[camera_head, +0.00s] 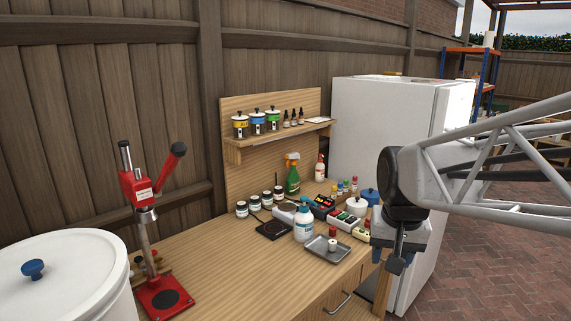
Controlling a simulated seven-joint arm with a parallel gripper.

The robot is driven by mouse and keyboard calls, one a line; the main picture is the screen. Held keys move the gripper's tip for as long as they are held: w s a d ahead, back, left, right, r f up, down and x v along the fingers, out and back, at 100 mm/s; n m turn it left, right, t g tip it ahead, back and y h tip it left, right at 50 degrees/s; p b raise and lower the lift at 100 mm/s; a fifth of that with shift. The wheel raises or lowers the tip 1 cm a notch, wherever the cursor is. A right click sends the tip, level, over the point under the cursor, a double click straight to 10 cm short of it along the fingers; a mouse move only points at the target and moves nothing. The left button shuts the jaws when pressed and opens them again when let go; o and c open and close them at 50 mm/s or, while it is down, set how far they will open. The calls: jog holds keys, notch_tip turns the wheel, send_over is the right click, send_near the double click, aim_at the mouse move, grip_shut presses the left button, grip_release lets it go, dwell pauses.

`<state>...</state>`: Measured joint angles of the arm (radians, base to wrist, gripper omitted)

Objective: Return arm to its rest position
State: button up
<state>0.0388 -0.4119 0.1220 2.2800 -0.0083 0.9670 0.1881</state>
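My arm (500,165) reaches in from the right edge of the view. Its dark wrist joint (400,185) hangs in front of the white fridge and the right end of the wooden bench. My gripper (397,264) points down below the wrist, by the bench's right front corner. It is small and dark, and I cannot tell whether its fingers are open or shut. No held object is visible at it.
The wooden bench (215,260) carries a red capping press (140,190), a grey tray (328,250), a white bottle (304,224), a green spray bottle (292,180) and several jars. A white bucket (70,275) stands at left. The fridge (385,115) is behind my wrist. Brick paving (490,270) lies open at right.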

jog(key=s+f+n, duration=0.1)
jog(key=s+f, duration=0.1)
jog(key=s, duration=0.5)
jog(key=s+a+f+n, duration=0.1)
jog(key=s+f, duration=0.2)
jog(key=s, duration=0.4)
jog(key=shift+a, duration=0.2)
dwell(0.5)
